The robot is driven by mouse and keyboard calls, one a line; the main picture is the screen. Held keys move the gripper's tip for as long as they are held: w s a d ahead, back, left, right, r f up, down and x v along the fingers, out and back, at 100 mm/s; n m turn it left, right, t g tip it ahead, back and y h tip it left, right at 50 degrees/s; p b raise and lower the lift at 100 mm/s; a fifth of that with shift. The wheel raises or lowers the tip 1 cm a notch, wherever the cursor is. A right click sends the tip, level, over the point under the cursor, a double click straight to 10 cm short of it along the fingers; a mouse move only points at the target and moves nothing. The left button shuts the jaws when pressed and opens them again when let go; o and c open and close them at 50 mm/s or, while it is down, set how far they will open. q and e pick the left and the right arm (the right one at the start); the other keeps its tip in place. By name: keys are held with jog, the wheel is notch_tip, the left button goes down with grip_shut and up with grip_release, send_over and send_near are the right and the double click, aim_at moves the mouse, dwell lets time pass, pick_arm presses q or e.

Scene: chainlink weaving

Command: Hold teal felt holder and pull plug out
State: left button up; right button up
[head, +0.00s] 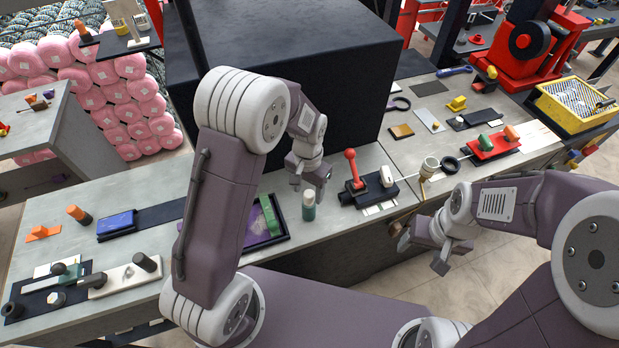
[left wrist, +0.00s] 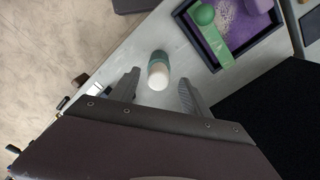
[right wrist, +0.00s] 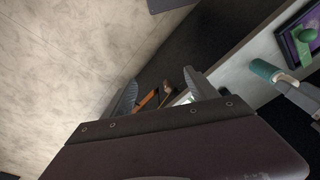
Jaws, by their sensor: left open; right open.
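The teal felt holder (head: 308,212) stands upright on the grey bench near its front edge, with a pale plug (head: 308,195) at its top. In the left wrist view the holder (left wrist: 157,57) shows with the whitish plug (left wrist: 158,76) facing the camera. My left gripper (head: 308,178) is open and empty just above and behind it, and the plug lies between its finger lines in the wrist view. My right gripper (head: 424,254) is open and empty, off the bench front to the right. The holder (right wrist: 264,68) also shows at the right of the right wrist view, beside my left gripper.
A dark tray with purple contents (head: 262,238) and a green tool (head: 268,215) sits left of the holder. A black fixture with a red-knobbed lever (head: 351,168) stands to its right. A large black box (head: 280,60) rises behind. Open floor lies before the bench at right.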

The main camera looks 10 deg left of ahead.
aim_at(309, 194)
pick_arm(q)
notch_tip(309, 194, down, 2)
jog(key=shift+f, duration=0.2)
jog(key=shift+d+f, duration=0.2)
jog(key=shift+f, duration=0.15)
